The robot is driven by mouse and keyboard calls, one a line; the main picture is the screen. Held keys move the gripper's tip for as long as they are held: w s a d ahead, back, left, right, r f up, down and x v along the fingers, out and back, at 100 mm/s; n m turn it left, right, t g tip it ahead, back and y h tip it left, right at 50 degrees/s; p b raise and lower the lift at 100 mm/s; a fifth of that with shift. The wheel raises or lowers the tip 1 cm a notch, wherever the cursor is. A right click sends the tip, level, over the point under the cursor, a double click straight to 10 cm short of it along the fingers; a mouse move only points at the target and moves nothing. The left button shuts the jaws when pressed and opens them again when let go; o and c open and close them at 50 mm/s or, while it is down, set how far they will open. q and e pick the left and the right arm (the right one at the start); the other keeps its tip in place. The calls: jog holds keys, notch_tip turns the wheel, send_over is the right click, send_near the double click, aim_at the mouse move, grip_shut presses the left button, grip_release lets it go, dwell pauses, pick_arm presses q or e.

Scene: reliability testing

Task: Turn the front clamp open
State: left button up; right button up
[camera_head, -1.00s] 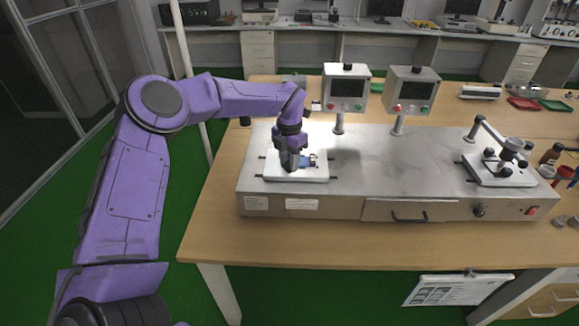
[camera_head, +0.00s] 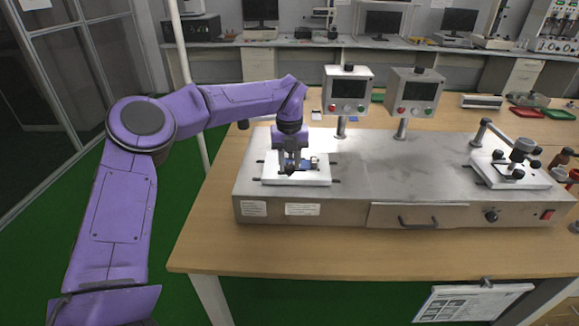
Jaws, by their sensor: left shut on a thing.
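My left gripper (camera_head: 291,167) points down over the white fixture plate (camera_head: 320,177) at the left end of the metal test bench. It is shut on a small part at the plate, which I take to be the front clamp; the fingers hide most of it. A small blue and dark piece (camera_head: 312,163) shows just right of the fingers on the plate. My right gripper is not in view.
The metal bench (camera_head: 380,165) stands on a wooden table (camera_head: 300,245). A second fixture with a lever arm (camera_head: 498,134) is at the right. The bench middle is clear.

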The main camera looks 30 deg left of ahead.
aim_at(289, 165)
pick_arm(q)
jog(key=shift+n+b, duration=0.3)
jog(key=shift+n, duration=0.2)
jog(key=o, duration=1)
jog(key=shift+o, duration=0.2)
notch_tip(289, 165, up, 10)
jog(key=shift+r, duration=0.25)
